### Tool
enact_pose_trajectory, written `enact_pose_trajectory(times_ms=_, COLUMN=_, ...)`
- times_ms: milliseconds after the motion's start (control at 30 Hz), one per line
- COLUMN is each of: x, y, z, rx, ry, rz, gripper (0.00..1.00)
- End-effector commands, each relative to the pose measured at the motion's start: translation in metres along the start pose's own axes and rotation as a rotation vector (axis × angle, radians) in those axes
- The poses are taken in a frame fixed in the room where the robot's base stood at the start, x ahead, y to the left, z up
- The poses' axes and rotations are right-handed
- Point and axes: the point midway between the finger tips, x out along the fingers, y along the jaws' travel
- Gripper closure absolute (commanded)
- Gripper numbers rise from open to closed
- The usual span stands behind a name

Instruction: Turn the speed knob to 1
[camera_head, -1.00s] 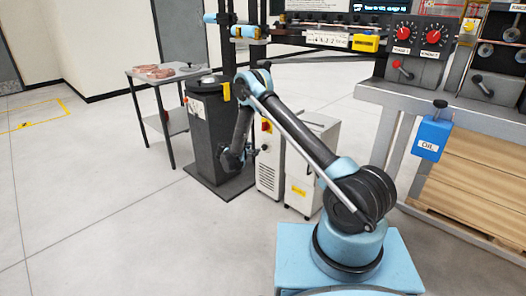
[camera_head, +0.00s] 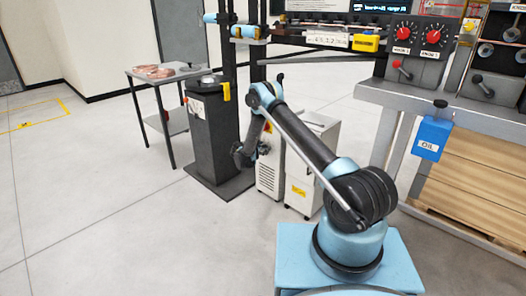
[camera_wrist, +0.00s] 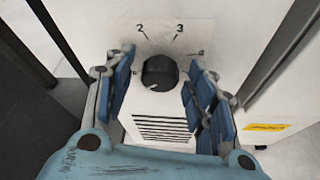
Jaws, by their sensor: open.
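The black round speed knob (camera_wrist: 160,72) sits on the white face of a small machine cabinet in the wrist view. The printed digits 2, 3 and 4 show above and to the right of it; a digit 1 is not visible. A small pale mark shows at the knob's lower edge. My gripper (camera_wrist: 163,78) is open, with its blue-padded fingers to the left and right of the knob; I cannot tell whether they touch it. In the head view my gripper (camera_head: 243,155) is at the left side of the white cabinet (camera_head: 270,178).
A dark pedestal (camera_head: 211,135) stands close left of my gripper. A side table (camera_head: 165,85) with copper-coloured coils is further left. A workbench (camera_head: 450,108) with red knobs and a blue oil container (camera_head: 431,137) is at the right. Open floor lies at the front left.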

Motion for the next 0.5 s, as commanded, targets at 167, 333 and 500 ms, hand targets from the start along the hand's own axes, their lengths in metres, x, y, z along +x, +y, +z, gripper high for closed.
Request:
enact_pose_trajectory(times_ms=167, x=0.0000, y=-0.0002, z=0.0000, rx=0.000, ry=0.000, rz=0.000, gripper=0.63)
enact_pose_trajectory(times_ms=333, x=0.0000, y=-0.0003, z=0.0000, rx=0.000, ry=0.000, rz=-0.001, gripper=0.94)
enact_pose_trajectory(times_ms=500, x=0.0001, y=-0.0005, z=0.0001, rx=0.003, ry=0.000, rz=0.000, gripper=0.94)
